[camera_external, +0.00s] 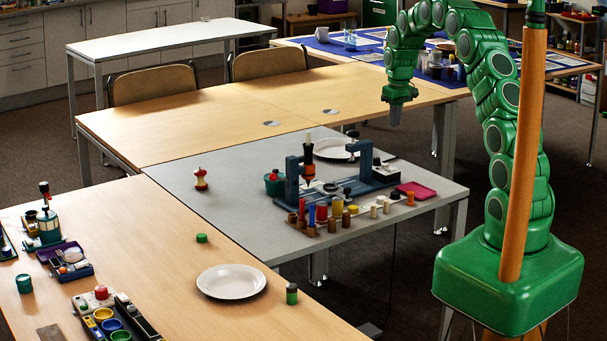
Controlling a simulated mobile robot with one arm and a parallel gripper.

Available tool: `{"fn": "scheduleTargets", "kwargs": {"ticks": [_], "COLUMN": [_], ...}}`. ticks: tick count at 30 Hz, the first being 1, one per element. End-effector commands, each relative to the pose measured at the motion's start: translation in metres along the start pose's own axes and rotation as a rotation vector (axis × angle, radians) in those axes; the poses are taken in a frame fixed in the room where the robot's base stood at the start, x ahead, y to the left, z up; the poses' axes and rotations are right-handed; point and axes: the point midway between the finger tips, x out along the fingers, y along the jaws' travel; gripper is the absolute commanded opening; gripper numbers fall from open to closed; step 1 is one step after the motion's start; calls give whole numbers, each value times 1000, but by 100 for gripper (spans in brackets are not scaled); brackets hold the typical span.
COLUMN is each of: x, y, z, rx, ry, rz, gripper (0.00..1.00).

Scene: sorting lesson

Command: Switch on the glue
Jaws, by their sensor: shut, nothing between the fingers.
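No thing is clearly marked as the glue, and I cannot tell which device it is. A dark blue device (366,160) with uprights stands on the grey table, with an upright black and orange tool (309,155) between its posts. A panel with a red button (101,292) sits at the lower left of the wooden table; whether it belongs to the glue is not clear. My gripper (397,122) hangs from the green arm, pointing down, shut and empty. It appears above and behind the blue device in the picture, apart from it.
Several coloured pegs (320,213) stand in front of the device. A pink tray (415,190) is at its right. White plates stand behind it (338,149) and on the near wooden table (231,281). A red and white object (200,178) stands left. The central wooden tabletop (200,115) is mostly clear.

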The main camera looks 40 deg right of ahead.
Motion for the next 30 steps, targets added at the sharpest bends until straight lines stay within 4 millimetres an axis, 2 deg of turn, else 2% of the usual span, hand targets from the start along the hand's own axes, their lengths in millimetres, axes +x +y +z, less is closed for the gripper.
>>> {"fn": "scheduleTargets", "kwargs": {"ticks": [8,14,23,30], "x": [0,-1,0,14], "y": [0,1,1,1], "z": [-2,-14,-15,-15], "rx": [0,1,1,1], "ry": [6,58,58,56], "rz": [0,1,1,0], "gripper": [0,0,0,0]}}
